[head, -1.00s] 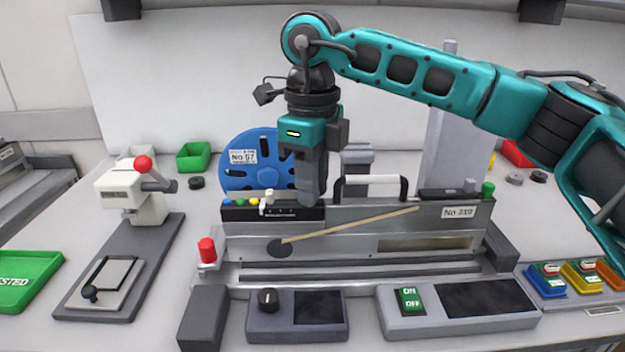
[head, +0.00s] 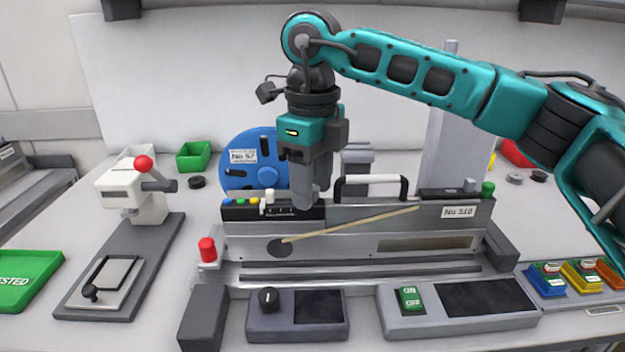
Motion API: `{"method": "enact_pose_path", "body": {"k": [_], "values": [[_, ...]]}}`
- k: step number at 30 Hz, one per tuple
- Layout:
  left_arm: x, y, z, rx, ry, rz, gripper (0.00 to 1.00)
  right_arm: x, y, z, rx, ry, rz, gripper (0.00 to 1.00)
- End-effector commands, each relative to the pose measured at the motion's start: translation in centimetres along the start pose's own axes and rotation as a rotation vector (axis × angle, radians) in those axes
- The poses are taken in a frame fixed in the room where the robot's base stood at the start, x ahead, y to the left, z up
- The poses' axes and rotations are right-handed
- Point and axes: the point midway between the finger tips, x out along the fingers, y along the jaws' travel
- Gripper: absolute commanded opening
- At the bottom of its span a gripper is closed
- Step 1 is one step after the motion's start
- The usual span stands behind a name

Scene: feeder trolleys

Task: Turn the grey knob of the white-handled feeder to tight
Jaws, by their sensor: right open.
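The feeder (head: 350,240) with the white handle (head: 371,179) lies across the bench, labelled No 310. It has a dark control panel (head: 240,214) with coloured buttons at its top left. A small grey block-like part (head: 470,185) stands on its top right; I cannot tell whether this is the grey knob. My right gripper (head: 311,201) points down at the panel's right end, left of the handle. It is open, with no object visible between the fingers. The fingers hide what is directly behind them, and contact cannot be told. My left gripper is out of view.
A blue reel (head: 247,172) stands behind the feeder. A red cap (head: 207,249) and a green knob (head: 488,189) flank it. A black-knobbed box (head: 268,327) and an ON/OFF box (head: 395,325) are in front. A white red-balled press (head: 135,190) is left.

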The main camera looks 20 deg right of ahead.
Motion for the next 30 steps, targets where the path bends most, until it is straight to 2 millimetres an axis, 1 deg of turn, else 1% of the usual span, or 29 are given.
{"method": "enact_pose_path", "body": {"k": [5,8,11,18,21,25,30], "values": [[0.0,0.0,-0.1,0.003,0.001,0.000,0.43,-0.1,0.0,0.0,0.000,0.000,0.000,0.47],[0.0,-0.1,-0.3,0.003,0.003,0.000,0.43,-0.8,0.0,0.0,0.000,-0.001,-0.001,0.47],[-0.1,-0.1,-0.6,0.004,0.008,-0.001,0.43,-2.5,0.0,0.1,0.000,-0.003,-0.002,0.47],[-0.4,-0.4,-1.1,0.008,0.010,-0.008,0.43,-7.9,0.0,0.1,-0.001,-0.003,-0.001,0.47],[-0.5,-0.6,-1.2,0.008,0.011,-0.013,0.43,-9.9,0.0,0.1,0.001,-0.002,-0.001,0.47],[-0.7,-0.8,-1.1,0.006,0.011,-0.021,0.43,-11.8,0.0,0.0,0.000,-0.001,-0.002,0.47],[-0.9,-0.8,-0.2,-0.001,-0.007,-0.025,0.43,-12.8,0.0,0.0,-0.001,0.000,0.000,0.47]]}}
